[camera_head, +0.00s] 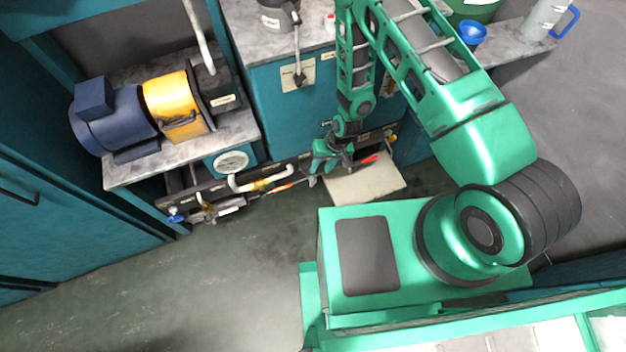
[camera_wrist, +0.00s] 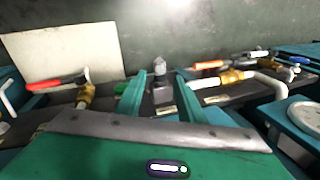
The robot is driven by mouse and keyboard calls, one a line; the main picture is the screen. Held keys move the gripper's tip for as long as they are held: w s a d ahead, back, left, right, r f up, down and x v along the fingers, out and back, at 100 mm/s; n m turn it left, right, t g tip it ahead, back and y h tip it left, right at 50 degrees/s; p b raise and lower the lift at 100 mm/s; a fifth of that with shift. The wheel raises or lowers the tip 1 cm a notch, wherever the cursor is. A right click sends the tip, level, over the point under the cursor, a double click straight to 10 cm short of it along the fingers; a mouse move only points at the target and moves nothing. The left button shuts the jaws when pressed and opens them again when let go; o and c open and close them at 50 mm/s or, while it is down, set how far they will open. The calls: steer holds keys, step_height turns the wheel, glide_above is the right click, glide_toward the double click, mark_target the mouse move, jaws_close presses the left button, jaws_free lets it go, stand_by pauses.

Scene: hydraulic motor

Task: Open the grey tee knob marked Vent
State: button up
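A small grey knob (camera_wrist: 160,74) stands on a dark block in the wrist view, and no lettering on it can be read. My gripper (camera_wrist: 161,85) points toward it with its two green fingers apart, one on each side of the knob in the picture. I cannot tell how far the knob lies beyond the fingertips. In the head view my gripper (camera_head: 326,168) hangs low in front of the teal cabinet, beside the dark pipe rail. The grey knob cannot be made out there, as the gripper covers that spot.
Red-handled (camera_wrist: 56,83) and orange-handled (camera_wrist: 208,65) valves sit on either side of the fingers. A white pipe (camera_wrist: 272,84) and a round gauge (camera_wrist: 304,115) are at the right. A pale board (camera_head: 366,183) lies behind the gripper. Open floor (camera_head: 230,270) is at the lower left.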

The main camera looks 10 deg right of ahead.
mark_target(315, 178)
steer(key=x, duration=1)
steer(key=shift+f, duration=0.4)
steer(key=shift+c, duration=0.7)
steer(key=c, duration=0.7)
